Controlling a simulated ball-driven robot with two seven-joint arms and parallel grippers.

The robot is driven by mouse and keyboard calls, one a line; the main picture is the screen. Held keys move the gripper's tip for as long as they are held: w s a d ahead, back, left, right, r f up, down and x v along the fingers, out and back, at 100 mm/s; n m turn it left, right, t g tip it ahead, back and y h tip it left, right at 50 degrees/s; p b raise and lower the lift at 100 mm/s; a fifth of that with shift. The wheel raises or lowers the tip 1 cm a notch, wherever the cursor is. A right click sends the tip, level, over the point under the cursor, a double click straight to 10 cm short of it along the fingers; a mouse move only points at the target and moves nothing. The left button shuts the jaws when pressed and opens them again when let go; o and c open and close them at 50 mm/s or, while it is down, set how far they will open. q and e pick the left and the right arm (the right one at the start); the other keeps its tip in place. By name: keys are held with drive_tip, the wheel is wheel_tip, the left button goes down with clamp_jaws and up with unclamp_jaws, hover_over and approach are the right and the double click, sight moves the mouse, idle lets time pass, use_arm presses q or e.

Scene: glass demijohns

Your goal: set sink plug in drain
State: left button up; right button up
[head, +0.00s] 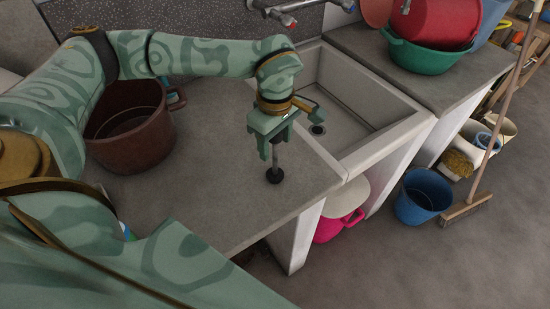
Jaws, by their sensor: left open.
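The sink plug (275,176) is a small black disc with a thin grey upright stem. It stands on the grey counter to the left of the sink, near the counter's front edge. My left gripper (275,145) is open and points down right above the plug. The top of the stem reaches up to between the fingers; I cannot tell whether they touch it. The drain (317,129) is a small dark ring in the floor of the pale sink (350,128), right of my gripper. My right gripper is not in view.
A brown tub (130,145) stands on the counter at left. Taps (285,17) are on the wall behind the sink. A green basin (425,55) stands on the right counter. A blue bucket (422,195) and a broom (466,208) are on the floor.

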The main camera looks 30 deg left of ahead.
use_arm(q)
clamp_jaws()
drive_tip(key=shift+r, duration=0.15)
